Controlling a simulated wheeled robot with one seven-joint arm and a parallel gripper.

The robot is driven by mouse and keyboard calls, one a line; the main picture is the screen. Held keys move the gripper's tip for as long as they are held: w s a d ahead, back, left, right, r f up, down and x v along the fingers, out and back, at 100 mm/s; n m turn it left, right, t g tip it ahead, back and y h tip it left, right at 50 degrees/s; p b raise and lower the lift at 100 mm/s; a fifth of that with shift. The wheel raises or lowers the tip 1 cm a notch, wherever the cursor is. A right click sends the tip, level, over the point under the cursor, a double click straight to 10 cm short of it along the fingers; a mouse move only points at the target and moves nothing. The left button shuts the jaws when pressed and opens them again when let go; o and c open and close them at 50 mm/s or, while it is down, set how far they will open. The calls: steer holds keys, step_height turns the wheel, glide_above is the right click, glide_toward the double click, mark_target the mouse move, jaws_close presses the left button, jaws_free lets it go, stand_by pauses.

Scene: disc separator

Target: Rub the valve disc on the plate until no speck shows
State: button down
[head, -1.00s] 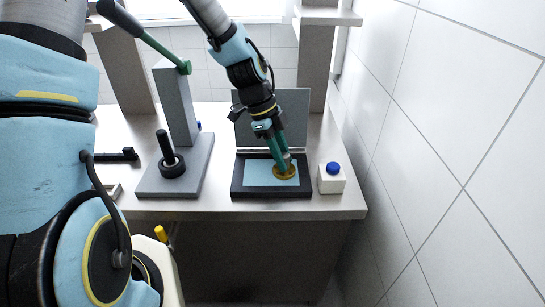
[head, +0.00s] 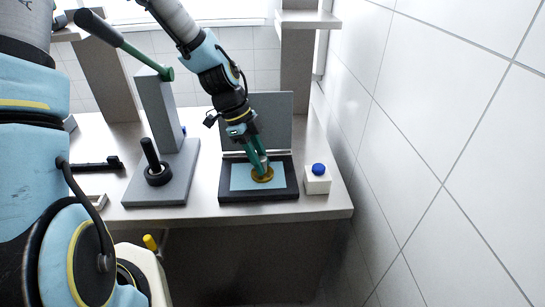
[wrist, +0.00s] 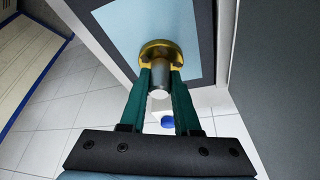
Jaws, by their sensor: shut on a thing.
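The valve disc is a round brass-coloured disc (head: 262,176) with a grey metal stem. It sits flat against the light blue plate (head: 241,181), right of the plate's middle in the head view. My gripper (head: 258,163) is shut on the stem, its green fingers just above the disc. In the wrist view the disc (wrist: 161,52) shows beyond the fingertips of my gripper (wrist: 160,84), over the blue plate (wrist: 125,25). The disc's underside and the plate below it are hidden, and I see no specks on the visible blue surface.
The plate lies in a black frame (head: 256,195) with a raised grey lid (head: 266,122) behind it. A white box with a blue button (head: 319,170) stands at right. A grey press with a green lever (head: 165,74) stands at left. The white tiled wall is close at right.

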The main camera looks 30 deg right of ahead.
steer(key=shift+w+a, duration=0.2)
steer(key=shift+a, duration=0.25)
steer(key=a, duration=0.1)
steer(key=w+a+p, duration=0.1)
steer(key=w+a, duration=0.1)
steer(key=a, duration=0.1)
steer(key=shift+r+p, duration=0.1)
steer(key=shift+p, duration=0.25)
steer(key=shift+w+a, duration=0.2)
steer(key=shift+a, duration=0.3)
steer(key=shift+d, duration=0.1)
steer(key=shift+s+d+f, duration=0.1)
steer(key=shift+s+d, duration=0.3)
steer(key=shift+d, duration=0.4)
steer(key=shift+s+d+f, duration=0.1)
steer(key=shift+s+d, duration=0.3)
steer(key=shift+d, duration=0.35)
steer(key=shift+s+d, duration=0.4)
steer(key=shift+d, duration=0.4)
